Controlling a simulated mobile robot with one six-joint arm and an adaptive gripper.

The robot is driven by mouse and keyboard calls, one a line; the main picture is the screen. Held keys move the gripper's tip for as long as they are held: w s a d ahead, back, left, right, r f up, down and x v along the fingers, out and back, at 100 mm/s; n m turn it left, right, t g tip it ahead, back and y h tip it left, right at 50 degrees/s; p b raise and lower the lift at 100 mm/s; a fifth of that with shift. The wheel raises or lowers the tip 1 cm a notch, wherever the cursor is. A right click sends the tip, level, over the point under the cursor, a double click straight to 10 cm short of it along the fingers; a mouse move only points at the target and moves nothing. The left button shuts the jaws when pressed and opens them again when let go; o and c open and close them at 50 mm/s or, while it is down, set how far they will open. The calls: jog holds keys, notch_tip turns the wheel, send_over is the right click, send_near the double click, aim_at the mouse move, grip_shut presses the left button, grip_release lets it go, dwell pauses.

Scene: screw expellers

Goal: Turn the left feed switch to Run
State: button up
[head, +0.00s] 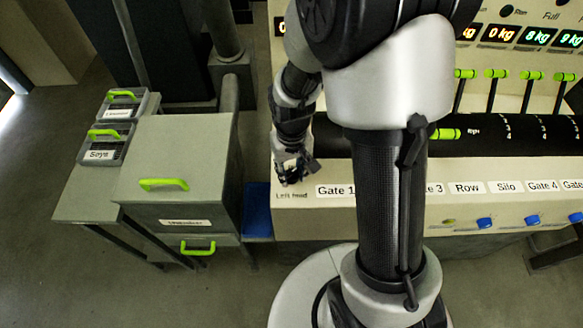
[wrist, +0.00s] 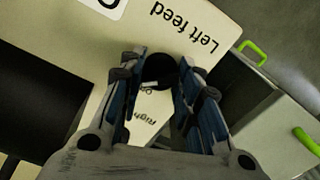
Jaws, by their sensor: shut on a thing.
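The left feed switch is a dark round knob (wrist: 153,68) on the cream console, in the wrist view. The label "Left feed" (wrist: 188,28) is printed beside it, and the same label (head: 291,195) shows at the console's left end in the head view. My gripper (wrist: 157,80) has its two fingers on either side of the knob and is shut on it. In the head view my gripper (head: 293,172) is down at the console top just above the label, and hides the knob. Small lettering by the knob is partly covered, so the switch's setting cannot be read.
The console front (head: 330,223) carries a row of labels and blue buttons (head: 485,222). Levers with green handles (head: 496,74) stand at the right. A grey cabinet (head: 175,150) with green handles stands left of the console, beside crates (head: 105,146). My arm hides the console's middle.

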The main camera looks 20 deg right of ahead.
aim_at(291, 172)
jog(key=shift+m, duration=1)
jog(key=o, duration=1.1)
jog(key=shift+r, duration=6)
